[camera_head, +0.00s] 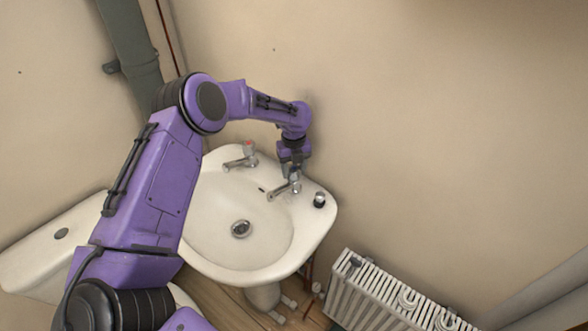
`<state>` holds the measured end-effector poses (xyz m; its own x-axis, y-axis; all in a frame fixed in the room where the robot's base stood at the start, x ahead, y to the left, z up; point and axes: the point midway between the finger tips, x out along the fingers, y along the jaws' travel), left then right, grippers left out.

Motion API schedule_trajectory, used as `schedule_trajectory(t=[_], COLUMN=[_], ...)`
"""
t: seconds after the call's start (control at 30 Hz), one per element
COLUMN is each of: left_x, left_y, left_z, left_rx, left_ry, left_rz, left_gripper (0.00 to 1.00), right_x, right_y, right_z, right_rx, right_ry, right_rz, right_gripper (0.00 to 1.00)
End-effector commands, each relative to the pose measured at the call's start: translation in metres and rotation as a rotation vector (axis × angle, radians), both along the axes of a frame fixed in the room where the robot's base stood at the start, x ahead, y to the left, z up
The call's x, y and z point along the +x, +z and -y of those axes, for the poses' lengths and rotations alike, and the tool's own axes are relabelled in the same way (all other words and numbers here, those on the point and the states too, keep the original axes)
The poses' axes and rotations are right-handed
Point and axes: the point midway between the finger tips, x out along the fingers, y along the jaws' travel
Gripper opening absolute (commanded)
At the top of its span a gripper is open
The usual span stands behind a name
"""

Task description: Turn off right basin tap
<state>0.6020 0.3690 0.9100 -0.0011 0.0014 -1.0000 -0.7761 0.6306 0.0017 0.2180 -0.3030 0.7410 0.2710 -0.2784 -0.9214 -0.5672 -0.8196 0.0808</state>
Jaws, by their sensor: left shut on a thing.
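The white basin (215,205) stands against the wall in the middle of the head view. Its right tap (281,190) is chrome, with its spout pointing down and left over the bowl. My left gripper (292,174) reaches down from above and is shut on the top of the right tap; its fingers hide most of the handle. The left tap (241,161), with a red mark on top, stands apart to the left. I cannot tell whether water runs from the right tap. My right gripper is not in view.
A small dark-and-white item (319,200) sits on the basin's right rim. A white radiator (385,300) stands low at the right. A toilet cistern (50,240) is at the left, and a grey pipe (130,45) runs up the wall corner.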

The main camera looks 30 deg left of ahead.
Motion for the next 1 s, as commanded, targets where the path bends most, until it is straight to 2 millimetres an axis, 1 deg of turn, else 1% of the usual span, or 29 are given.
schedule_trajectory(t=[0.03,0.17,0.2,0.27,0.3,0.57,0.67,0.77,0.9,1.0], left_x=[0.0,0.001,0.001,0.001,0.001,0.001,0.002,0.002,0.002,0.002], left_y=[0.001,0.001,0.001,0.001,0.001,0.002,0.01,0.031,0.066,0.086], left_z=[-0.003,-0.003,-0.003,-0.003,-0.002,0.0,0.0,-0.001,-0.002,-0.003], left_rx=[0.005,0.006,0.006,0.005,0.005,0.002,0.001,0.001,0.002,0.001], left_ry=[-0.001,0.0,0.0,0.0,0.0,-0.001,0.0,0.0,0.001,0.002], left_rz=[0.002,0.002,0.002,0.003,0.002,0.003,0.005,0.008,0.008,0.006], left_gripper=[0.2,0.2,0.54,0.73,0.76,0.76,0.76,0.76,0.76,0.76], right_x=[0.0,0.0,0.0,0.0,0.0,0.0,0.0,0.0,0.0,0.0], right_y=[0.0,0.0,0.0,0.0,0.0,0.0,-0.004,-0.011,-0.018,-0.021], right_z=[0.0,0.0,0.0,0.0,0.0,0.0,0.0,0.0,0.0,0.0], right_rx=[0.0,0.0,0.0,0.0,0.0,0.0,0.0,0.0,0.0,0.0], right_ry=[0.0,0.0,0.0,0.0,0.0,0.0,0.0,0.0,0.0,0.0], right_rz=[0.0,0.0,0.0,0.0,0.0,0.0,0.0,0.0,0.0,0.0], right_gripper=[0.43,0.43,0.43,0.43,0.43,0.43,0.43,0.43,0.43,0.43])
